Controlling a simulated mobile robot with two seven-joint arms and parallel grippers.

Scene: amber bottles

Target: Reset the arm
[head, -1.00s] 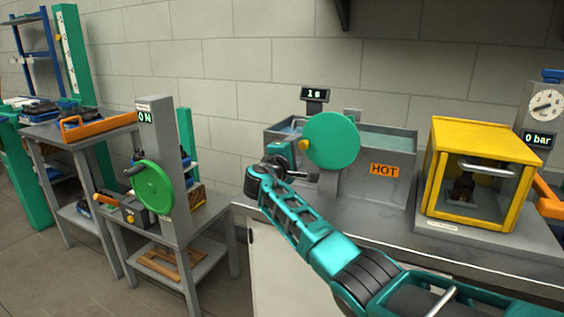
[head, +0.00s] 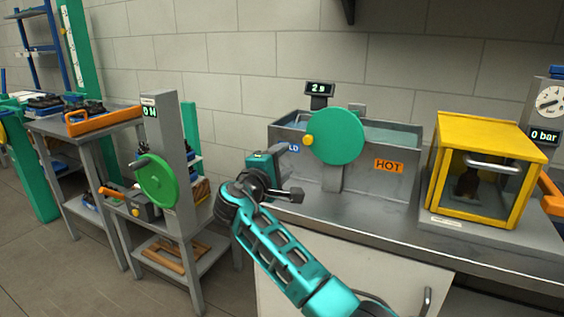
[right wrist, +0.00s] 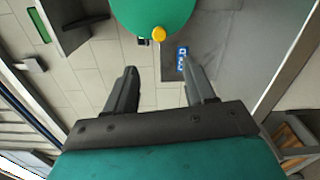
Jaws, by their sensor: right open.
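My right arm reaches in from the bottom of the head view, and its gripper (head: 290,172) is in front of the left part of the steel bath. In the right wrist view the two fingers of the gripper (right wrist: 160,90) stand apart with nothing between them. A green disc (head: 337,137) with a yellow knob (head: 308,140) is on the front of the bath, beyond the gripper and apart from it. The disc also shows at the top of the right wrist view (right wrist: 155,14). My left gripper is not in view.
The steel bath (head: 409,172) has a HOT label and a display (head: 319,88) reading about 2 s. A yellow glazed box (head: 487,133) holding a dark bottle (head: 468,182) stands to its right. A green handwheel (head: 157,181) on a grey stand is at left. Floor shows at lower left.

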